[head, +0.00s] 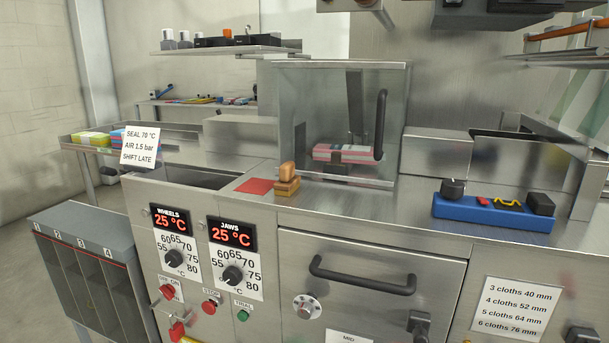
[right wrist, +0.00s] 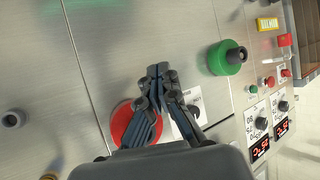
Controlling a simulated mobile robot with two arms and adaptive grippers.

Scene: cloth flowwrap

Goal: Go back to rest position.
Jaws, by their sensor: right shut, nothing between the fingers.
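My right gripper (right wrist: 157,74) shows in the right wrist view. Its fingers are closed together with nothing between them. It is in front of a steel machine panel (right wrist: 130,30), over a large red round part (right wrist: 122,125) that it partly hides. I cannot tell whether the fingertips touch the panel. Neither gripper shows in the head view, and my left gripper is in no view.
A green knob (right wrist: 218,58) stands out from the panel near the right gripper. The head view shows a machine front with a door handle (head: 362,276), temperature dials (head: 232,274), a clear guard (head: 340,100) and a blue tray (head: 470,213) on top. A slotted grey bin (head: 85,230) stands at left.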

